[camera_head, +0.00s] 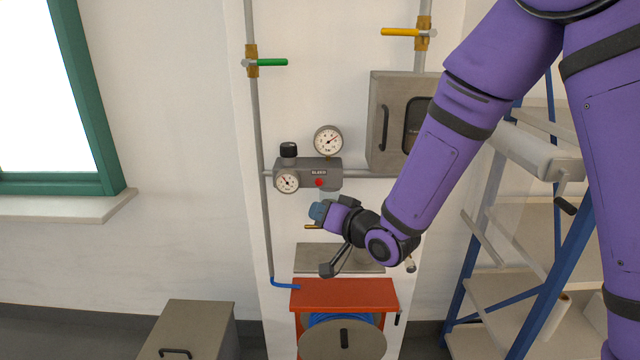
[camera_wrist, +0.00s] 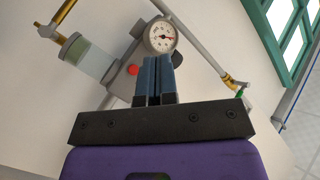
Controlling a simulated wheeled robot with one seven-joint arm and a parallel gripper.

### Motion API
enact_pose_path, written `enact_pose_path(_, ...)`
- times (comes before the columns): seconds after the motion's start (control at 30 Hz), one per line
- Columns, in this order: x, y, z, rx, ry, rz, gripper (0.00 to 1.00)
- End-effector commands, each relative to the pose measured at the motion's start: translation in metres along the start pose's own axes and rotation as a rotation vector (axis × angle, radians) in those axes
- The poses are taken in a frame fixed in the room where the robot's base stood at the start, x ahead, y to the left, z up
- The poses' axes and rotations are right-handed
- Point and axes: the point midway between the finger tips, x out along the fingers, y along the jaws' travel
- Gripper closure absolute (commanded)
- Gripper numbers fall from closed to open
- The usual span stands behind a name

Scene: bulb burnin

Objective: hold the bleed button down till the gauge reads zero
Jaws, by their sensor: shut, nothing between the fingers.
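The red bleed button (camera_head: 319,183) sits on the front of the grey regulator block (camera_head: 308,170), under a dark label. A larger round gauge (camera_head: 328,141) stands on top of the block, its needle off to the upper right. A smaller gauge (camera_head: 287,182) is at its lower left. My gripper (camera_head: 318,211) is shut and empty, just below the block and apart from the button in the head view. In the wrist view the shut fingers (camera_wrist: 155,78) point toward the block, with the red button (camera_wrist: 133,69) left of the fingertips and the gauge (camera_wrist: 161,37) beyond them.
A grey cabinet (camera_head: 391,125) is right of the block. Pipes carry a green-handled valve (camera_head: 270,62) and a yellow-handled valve (camera_head: 400,32) above. A red hose reel box (camera_head: 344,294) is below.

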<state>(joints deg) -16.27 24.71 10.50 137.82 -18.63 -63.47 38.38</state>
Motion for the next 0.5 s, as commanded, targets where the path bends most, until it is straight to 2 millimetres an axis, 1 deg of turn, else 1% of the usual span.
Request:
enact_pose_path(0.17,0.010,0.008,-0.007,-0.001,0.000,0.002,1.00)
enact_pose_path(0.5,0.040,0.029,-0.029,-0.002,0.001,0.001,1.00)
